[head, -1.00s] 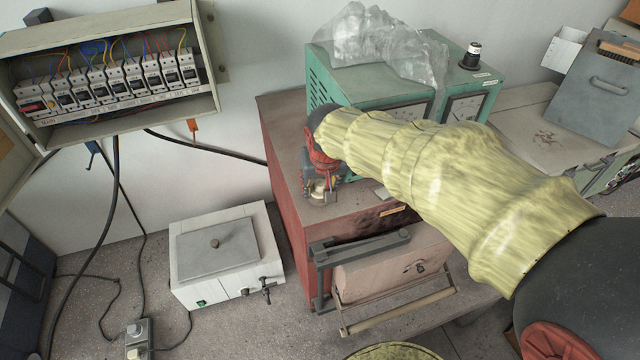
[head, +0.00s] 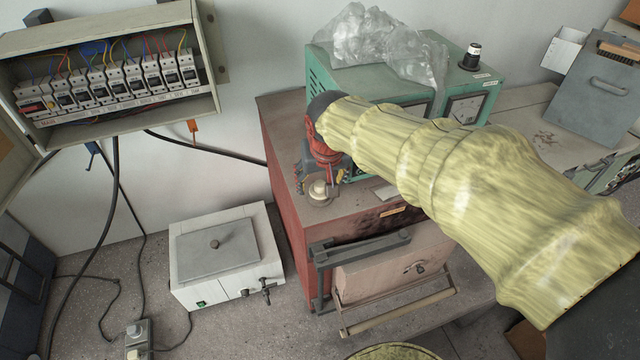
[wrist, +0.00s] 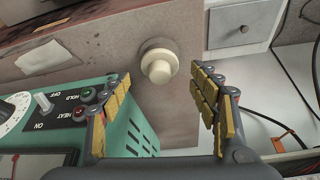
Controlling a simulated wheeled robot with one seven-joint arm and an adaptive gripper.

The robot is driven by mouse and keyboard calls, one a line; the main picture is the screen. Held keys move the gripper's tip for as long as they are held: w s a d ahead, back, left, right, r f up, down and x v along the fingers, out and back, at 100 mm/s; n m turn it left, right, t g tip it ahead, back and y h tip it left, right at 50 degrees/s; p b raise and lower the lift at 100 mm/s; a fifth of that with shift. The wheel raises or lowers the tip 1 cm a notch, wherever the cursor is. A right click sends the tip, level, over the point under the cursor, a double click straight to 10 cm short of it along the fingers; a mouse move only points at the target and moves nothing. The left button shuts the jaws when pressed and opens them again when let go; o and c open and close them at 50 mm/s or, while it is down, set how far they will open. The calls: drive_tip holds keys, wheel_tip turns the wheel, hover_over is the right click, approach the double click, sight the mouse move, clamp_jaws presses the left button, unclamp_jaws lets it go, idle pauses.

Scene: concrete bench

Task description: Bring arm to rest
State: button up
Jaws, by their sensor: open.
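My arm, in a yellow sleeve (head: 450,180), reaches from the right over the red cabinet in the head view. My gripper (head: 322,186) hangs at its end above the cabinet top, beside the green unit. In the wrist view my gripper (wrist: 162,98) is open, its yellow-padded fingers wide apart and nothing between them. A cream round knob (wrist: 158,66) on a round base lies beyond the fingertips in the gap, apart from both fingers; it also shows below the gripper in the head view (head: 318,190).
The red cabinet (head: 282,165) carries the green unit (head: 321,78), with crumpled clear plastic (head: 350,38) on top. The green unit's switch panel (wrist: 60,110) is close to the left finger. A white box (head: 188,278) stands at lower left; an open breaker box (head: 208,103) hangs above.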

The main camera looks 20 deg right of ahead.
drive_tip(key=v, duration=0.9)
drive_tip(key=s+f+b, duration=0.5)
drive_tip(key=f+b, duration=0.3)
drive_tip(key=f, duration=0.1)
drive_tip(key=s+f+n+b, duration=0.1)
drive_tip(key=s+f+b, duration=0.5)
drive_tip(key=f, duration=0.3)
drive_tip(key=s+f+t+b, duration=0.1)
drive_tip(key=s+f+b, duration=0.5)
drive_tip(key=f+b, duration=0.3)
drive_tip(key=shift+s+d+f+n+y+b, duration=0.25)
drive_tip(key=shift+d+f+n+y+b, duration=0.1)
drive_tip(key=shift+d+n, duration=0.1)
